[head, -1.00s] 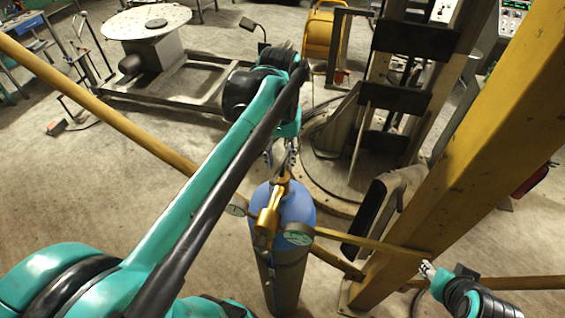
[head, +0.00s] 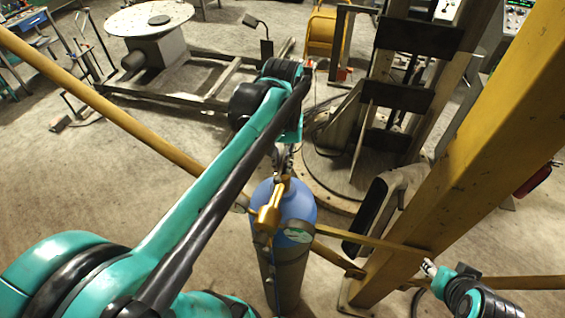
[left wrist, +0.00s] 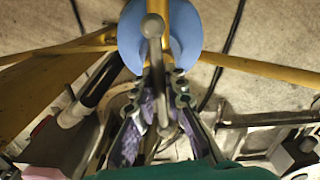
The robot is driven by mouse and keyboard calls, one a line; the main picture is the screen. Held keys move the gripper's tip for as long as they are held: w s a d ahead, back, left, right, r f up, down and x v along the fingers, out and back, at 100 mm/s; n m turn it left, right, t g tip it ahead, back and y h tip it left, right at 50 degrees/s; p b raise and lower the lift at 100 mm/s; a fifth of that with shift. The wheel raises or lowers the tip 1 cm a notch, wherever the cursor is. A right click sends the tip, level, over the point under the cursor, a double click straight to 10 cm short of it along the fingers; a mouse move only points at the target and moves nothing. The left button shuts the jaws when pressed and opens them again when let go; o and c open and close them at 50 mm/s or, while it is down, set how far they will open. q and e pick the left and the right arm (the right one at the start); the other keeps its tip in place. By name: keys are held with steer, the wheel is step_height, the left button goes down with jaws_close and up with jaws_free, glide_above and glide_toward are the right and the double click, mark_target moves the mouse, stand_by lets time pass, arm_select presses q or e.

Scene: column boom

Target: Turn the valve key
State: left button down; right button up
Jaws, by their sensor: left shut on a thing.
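A gas cylinder with a blue shoulder (head: 300,205) stands upright below my left gripper, with a brass valve and regulator body (head: 268,216) at its top. My left gripper (head: 283,160) is just above and behind the brass body. In the left wrist view, the blue shoulder (left wrist: 187,50) is at the top and a grey valve key (left wrist: 154,58) with a rounded end runs down from it between the fingers. My left gripper (left wrist: 168,95) is shut on the key. The fingers hide part of it. My right gripper (head: 430,268) is at the lower right, small and apart from the cylinder; its jaws are unclear.
A round gauge (head: 299,231) sits beside the cylinder's top. A thick yellow post (head: 450,150) and yellow rails (head: 120,110) hem in the cylinder. A dark-runged column (head: 395,100) stands behind it. A round-topped table (head: 148,18) is at the back left. Bare floor lies at left.

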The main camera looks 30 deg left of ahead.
mark_target(283, 160)
arm_select(q)
steer(key=c, duration=1.6)
jaws_free()
steer(key=shift+o, duration=0.2)
steer(key=shift+r, duration=0.1)
step_height(283, 160, up, 12)
